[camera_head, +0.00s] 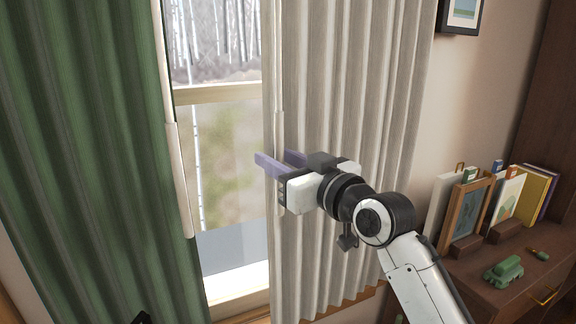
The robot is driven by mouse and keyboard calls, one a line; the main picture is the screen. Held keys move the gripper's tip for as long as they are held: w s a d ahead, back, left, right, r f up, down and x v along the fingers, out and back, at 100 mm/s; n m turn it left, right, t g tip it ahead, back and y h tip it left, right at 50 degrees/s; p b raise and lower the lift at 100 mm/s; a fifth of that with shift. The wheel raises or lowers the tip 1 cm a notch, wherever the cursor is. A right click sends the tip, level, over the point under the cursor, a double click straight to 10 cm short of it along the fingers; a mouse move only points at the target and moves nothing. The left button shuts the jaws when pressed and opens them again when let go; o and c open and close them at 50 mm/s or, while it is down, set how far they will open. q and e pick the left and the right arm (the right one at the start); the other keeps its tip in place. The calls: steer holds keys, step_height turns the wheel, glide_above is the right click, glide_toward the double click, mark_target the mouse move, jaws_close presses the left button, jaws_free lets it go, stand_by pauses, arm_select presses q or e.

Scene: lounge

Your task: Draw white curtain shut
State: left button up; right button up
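The white curtain (345,75) hangs in pleats over the right part of the window. Its left edge is near the middle of the view, and a pale vertical rod (279,128) runs along that edge. The green curtain (85,120) hangs on the left, with another pale rod (181,180) at its inner edge. Bare glass (232,140) shows between the curtains. My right gripper (276,160) is at the white curtain's left edge, its two purple fingers apart. I cannot tell whether they touch the rod or cloth. My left gripper's fingers are not visible.
A brown cabinet (515,290) stands at the lower right, holding picture frames (467,212), books (535,190) and a green toy car (503,271). A framed picture (462,14) hangs on the wall above. A small black part shows at the bottom edge, lower left.

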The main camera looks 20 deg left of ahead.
steer(key=b+v, duration=0.1)
steer(key=v, duration=0.9)
steer(key=s+d+f+m+t+h, duration=0.1)
steer(key=d+f+m+h, duration=0.45)
steer(key=f, duration=0.95)
steer(key=d+f+m+h, duration=0.1)
steer(key=d+f+m, duration=0.1)
steer(key=d+f, duration=0.95)
steer(key=s+d+f+g+h, duration=0.1)
steer(key=s+d+f, duration=0.3)
steer(key=s+f, duration=0.4)
steer(key=s+d+f+m+g+h, duration=0.1)
steer(key=s+d+f, duration=0.3)
steer(key=s+f, duration=0.4)
steer(key=s+d+f+g+h, duration=0.1)
steer(key=s+d+f+h, duration=0.2)
steer(key=s+f, duration=0.5)
step_height(320, 180, down, 4)
steer(key=shift+s+d+r+h, duration=0.2)
steer(key=shift+s+d+h, duration=0.15)
steer(key=shift+d, duration=0.1)
